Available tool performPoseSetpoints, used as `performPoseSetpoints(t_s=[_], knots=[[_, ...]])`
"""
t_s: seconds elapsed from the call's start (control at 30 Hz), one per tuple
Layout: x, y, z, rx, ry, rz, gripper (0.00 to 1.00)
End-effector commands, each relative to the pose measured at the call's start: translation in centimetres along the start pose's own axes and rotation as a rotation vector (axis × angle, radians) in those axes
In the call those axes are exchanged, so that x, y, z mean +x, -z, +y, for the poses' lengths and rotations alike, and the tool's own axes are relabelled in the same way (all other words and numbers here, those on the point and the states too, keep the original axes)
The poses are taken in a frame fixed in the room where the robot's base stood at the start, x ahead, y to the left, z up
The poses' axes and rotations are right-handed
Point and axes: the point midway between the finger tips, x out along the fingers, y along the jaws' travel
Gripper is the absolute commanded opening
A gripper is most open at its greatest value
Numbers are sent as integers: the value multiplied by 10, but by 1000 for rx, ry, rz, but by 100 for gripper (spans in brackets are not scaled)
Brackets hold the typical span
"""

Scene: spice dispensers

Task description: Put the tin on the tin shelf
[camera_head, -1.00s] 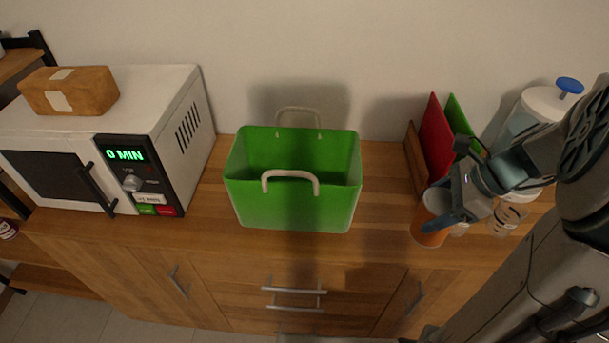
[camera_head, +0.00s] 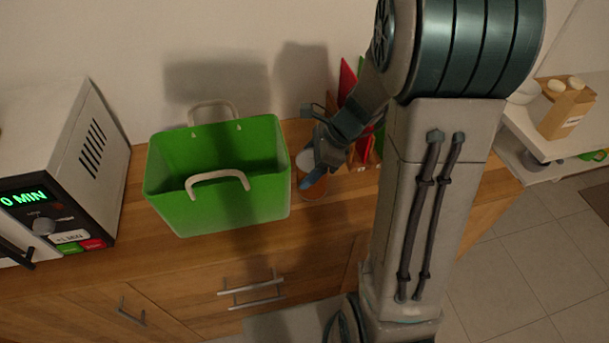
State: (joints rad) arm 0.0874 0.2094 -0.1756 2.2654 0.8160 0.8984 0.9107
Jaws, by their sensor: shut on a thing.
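An orange tin with a pale top (camera_head: 305,165) stands or hangs just right of the green basket; I cannot tell whether it touches the counter. My gripper (camera_head: 316,168) is shut on it, with a blue-grey finger across its front. My arm covers part of the right side. I cannot make out a tin shelf for certain in this view.
The green basket (camera_head: 218,205) with pale handles stands on the wooden counter (camera_head: 330,215). A microwave (camera_head: 75,165) is at the left. A red board (camera_head: 346,80) stands behind my gripper. At the far right, a white surface holds a carton (camera_head: 567,110).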

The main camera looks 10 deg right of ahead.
Motion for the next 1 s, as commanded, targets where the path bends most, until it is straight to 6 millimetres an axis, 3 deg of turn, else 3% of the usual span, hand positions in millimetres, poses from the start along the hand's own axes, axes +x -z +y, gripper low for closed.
performPoseSetpoints(t_s=[0.13, 0.4, 0.83, 0.87, 0.9, 0.93, 1.0], knots=[[9, -1, -3, 1, -1, -1, 30], [37, 18, -2, 2, -1, -1, 30], [43, 22, -2, 1, 1, -1, 30], [42, 22, -2, 1, 0, 0, 73], [42, 21, -2, 1, 0, 0, 84], [42, 21, -2, 1, 0, 0, 89], [42, 21, -2, 1, 0, 0, 89]])
